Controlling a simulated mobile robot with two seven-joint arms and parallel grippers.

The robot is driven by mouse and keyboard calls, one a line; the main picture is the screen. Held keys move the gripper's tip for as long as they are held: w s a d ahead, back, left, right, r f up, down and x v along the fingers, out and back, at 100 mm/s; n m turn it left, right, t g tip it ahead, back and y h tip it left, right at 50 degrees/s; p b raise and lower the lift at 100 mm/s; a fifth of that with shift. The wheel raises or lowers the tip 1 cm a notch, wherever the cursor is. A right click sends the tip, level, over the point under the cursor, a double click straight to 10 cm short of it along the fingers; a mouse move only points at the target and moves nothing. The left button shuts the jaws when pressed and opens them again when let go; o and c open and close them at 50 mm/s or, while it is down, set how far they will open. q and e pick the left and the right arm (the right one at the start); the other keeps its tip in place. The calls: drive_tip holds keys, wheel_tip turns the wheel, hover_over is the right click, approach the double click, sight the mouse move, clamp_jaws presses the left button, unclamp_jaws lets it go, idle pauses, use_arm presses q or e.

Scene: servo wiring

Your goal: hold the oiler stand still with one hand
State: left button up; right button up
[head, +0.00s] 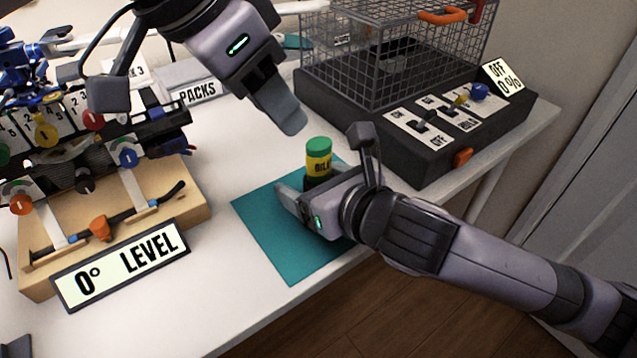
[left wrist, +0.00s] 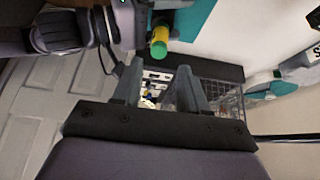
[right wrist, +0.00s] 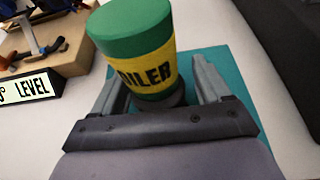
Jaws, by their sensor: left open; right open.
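The oiler (head: 319,160), a yellow can with a green top and a dark label, stands upright in a dark stand (head: 315,183) on the teal mat (head: 268,232). My right gripper (head: 298,190) is low at the stand. In the right wrist view its open fingers (right wrist: 160,85) lie either side of the oiler's dark base (right wrist: 172,98), with gaps visible; contact cannot be told. My left gripper (head: 287,118) is open and empty, above the table behind the oiler. The oiler (left wrist: 159,42) also shows in the left wrist view.
A wire cage on a black switch box (head: 440,140) stands at the back right. A wooden wiring board (head: 190,200) with a "0° LEVEL" sign (head: 120,262) is at the left. White table (head: 225,150) is clear between them. The table's front edge runs close to the mat.

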drive_tip(key=c, duration=1.1)
use_arm(q)
drive_tip(key=o, duration=0.4)
use_arm(e)
drive_tip(key=shift+o, duration=0.2)
use_arm(q)
drive_tip(key=shift+o, duration=0.2)
drive_tip(key=n+g+y, duration=0.3)
drive_tip(key=n+y, duration=0.2)
drive_tip(key=n, duration=1.3)
approach(319, 143)
drive_tip(key=f, duration=1)
drive_tip(key=shift+w+a+f, duration=0.15)
drive_tip(key=shift+w+f, duration=0.05)
drive_tip(key=shift+f, duration=0.1)
